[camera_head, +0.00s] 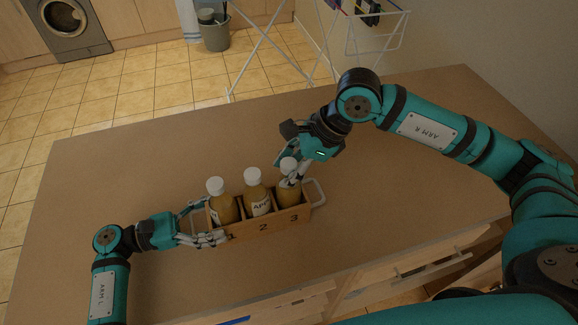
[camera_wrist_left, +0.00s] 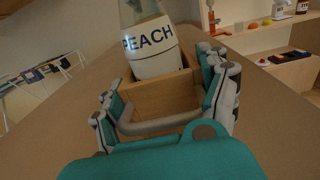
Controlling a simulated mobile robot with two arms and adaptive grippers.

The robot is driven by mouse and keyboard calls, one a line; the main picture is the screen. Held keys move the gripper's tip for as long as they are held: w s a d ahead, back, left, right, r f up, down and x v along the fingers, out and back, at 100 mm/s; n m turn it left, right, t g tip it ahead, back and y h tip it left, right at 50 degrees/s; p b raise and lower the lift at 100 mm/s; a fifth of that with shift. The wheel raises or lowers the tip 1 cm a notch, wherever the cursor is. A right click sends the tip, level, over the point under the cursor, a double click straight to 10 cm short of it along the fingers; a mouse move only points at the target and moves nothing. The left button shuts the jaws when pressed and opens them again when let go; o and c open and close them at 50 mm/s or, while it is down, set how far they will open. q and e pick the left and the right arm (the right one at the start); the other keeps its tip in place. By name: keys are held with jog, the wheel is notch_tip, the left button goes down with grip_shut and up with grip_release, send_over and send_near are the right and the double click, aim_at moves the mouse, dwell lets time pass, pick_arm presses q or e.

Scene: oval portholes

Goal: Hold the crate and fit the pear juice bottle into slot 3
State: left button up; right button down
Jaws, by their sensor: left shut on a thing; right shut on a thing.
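The wooden crate (camera_head: 268,227) stands on the table with numbers 2 and 3 readable on its front. My left gripper (camera_head: 212,220) is shut on the crate's left end handle, a grey bar in the left wrist view (camera_wrist_left: 160,126). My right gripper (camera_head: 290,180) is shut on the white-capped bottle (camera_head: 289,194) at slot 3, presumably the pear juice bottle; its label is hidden. This bottle is upright, its lower part behind the slot's front wall, its cap in line with the others. Whether its base touches the slot floor is hidden.
The peach bottle (camera_wrist_left: 150,42) stands in the crate's left slot, and an "Apple" bottle (camera_head: 257,198) in slot 2. The brown table (camera_head: 130,180) is clear around the crate. A drying rack (camera_head: 372,40) and a grey bin (camera_head: 215,36) stand on the floor beyond.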

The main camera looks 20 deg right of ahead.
jog(key=c, duration=0.8)
grip_release()
jog(key=shift+c, duration=0.2)
jog(key=v, duration=1.2)
pick_arm(q)
jog(key=o, duration=1.6)
jog(key=shift+c, duration=0.2)
jog(key=shift+a, duration=0.1)
